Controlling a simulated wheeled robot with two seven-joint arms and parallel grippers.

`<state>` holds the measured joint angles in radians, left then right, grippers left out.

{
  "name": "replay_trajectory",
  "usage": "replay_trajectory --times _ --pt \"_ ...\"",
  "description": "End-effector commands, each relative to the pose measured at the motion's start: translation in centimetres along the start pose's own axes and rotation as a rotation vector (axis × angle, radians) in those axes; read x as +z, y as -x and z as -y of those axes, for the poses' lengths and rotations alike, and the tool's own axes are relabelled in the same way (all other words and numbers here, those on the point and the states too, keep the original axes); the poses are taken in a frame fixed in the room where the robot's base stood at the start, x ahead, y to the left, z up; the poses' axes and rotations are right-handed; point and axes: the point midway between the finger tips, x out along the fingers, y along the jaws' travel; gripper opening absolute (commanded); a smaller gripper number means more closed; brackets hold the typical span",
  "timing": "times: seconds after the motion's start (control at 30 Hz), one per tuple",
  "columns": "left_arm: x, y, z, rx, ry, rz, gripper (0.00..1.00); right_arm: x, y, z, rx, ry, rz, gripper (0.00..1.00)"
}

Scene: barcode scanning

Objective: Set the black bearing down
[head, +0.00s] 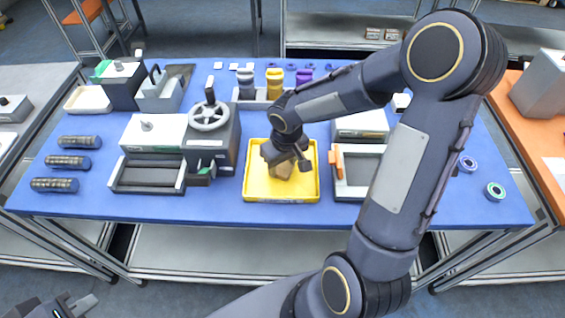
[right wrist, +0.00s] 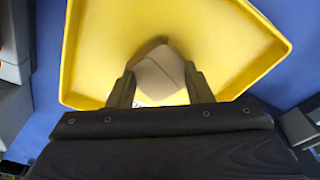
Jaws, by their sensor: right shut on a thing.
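My right gripper (head: 287,160) reaches down over the yellow tray (head: 254,187) in the middle of the table. It is shut on a small tan box-like thing (head: 282,170), which also shows between the two fingers in the right wrist view (right wrist: 158,76). Whether it touches the tray floor is not clear. I cannot make out a black bearing in the grip. My left gripper (head: 75,304) is low at the bottom left, partly cut off.
A machine with a handwheel (head: 208,117) stands left of the tray. Another grey-white fixture (head: 352,178) stands close to its right. Several dark cylinders (head: 68,163) lie at the left. Coloured parts (head: 274,82) stand behind the tray. The front table edge is mostly clear.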

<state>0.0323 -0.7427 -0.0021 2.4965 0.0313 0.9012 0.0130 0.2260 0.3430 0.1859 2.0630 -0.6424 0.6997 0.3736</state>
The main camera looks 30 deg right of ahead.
Motion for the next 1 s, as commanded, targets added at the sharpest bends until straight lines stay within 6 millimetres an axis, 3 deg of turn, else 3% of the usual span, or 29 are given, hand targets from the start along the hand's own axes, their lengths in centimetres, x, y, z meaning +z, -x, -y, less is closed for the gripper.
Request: replay_trajectory --times 0.3,0.33,0.47,0.77,0.87,1.0 --pt "0.2 -0.5 0.2 0.0 0.0 0.0 0.0 0.0 -0.4 0.0 0.001 0.0 -0.002 0.16" --pt "0.2 -0.3 0.1 0.0 0.0 0.0 0.0 0.0 -0.2 0.0 0.001 0.0 -0.001 0.5" --pt "0.1 -0.3 0.1 0.0 0.0 0.0 0.0 0.0 -0.2 0.0 0.001 0.0 -0.001 0.67" --pt "0.1 -0.1 0.1 0.0 0.0 0.0 0.0 0.0 -0.1 0.0 0.001 0.0 -0.001 0.68" --pt "-0.1 0.1 -0.1 0.0 0.0 0.0 0.0 -0.1 0.5 0.0 0.001 -0.001 -0.003 0.68" --pt "-0.1 0.1 -0.1 0.0 0.0 0.0 0.0 -0.2 2.9 -0.1 0.003 -0.002 -0.008 0.68"
